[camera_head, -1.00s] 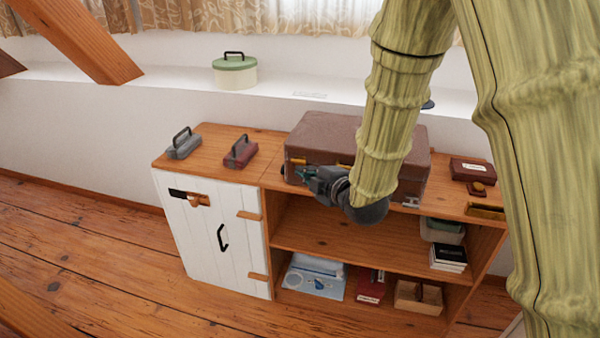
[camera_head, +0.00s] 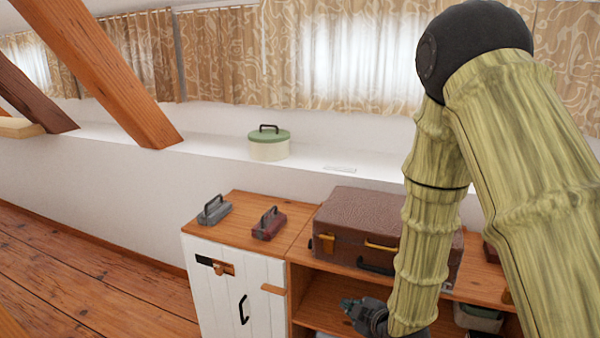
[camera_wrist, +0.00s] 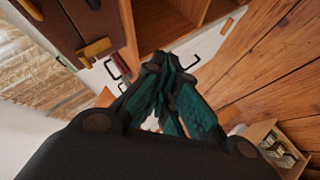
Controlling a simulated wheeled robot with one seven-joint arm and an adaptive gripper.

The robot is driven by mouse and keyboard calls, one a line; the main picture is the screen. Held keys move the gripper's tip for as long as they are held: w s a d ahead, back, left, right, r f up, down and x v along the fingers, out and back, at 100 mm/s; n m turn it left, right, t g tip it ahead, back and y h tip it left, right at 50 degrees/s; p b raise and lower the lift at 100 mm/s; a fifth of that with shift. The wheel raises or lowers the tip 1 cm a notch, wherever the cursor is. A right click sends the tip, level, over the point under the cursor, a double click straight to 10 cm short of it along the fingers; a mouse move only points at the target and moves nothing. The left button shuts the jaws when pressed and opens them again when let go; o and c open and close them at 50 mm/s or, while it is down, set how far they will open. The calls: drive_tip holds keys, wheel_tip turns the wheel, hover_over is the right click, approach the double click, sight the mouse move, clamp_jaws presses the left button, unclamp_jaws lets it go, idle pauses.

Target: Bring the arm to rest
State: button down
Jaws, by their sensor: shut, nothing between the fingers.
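My gripper (camera_head: 352,304) is at the lower middle of the head view, in front of the open shelf of the cabinet (camera_head: 240,303) and below the brown suitcase (camera_head: 338,217). The wrist view shows its dark teal fingers (camera_wrist: 168,72) drawn together with nothing held. My arm is bent, with its elbow high at the upper right of the head view. The arm covers the right part of the suitcase and of the cabinet.
A grey handled block (camera_head: 213,212) and a dark red one (camera_head: 269,224) stand on the cabinet top. A green-lidded pot (camera_head: 268,145) sits on the white ledge. Slanted timber beams (camera_head: 95,65) are at the left. The wooden floor (camera_head: 80,280) at the left is clear.

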drive_tip(key=s+d+f+m+g+h+p, duration=0.1)
drive_tip(key=s+d+f+m+g, duration=0.25)
drive_tip(key=s+f, duration=0.55)
drive_tip(key=s+d+f+m+g+h+p, duration=0.25)
drive_tip(key=s+f+m, duration=0.25)
drive_tip(key=s+f, duration=0.4)
drive_tip(key=s+d+f+m+g, duration=0.1)
drive_tip(key=s+f+m+g, duration=0.1)
drive_tip(key=s, duration=0.8)
drive_tip(key=s+d+f+m+g+p, duration=0.1)
drive_tip(key=s+f+m+g, duration=0.2)
drive_tip(key=s, duration=0.7)
wheel_tip(320, 180, down, 2)
drive_tip(key=shift+f+m, duration=0.1)
drive_tip(key=shift+m, duration=0.55)
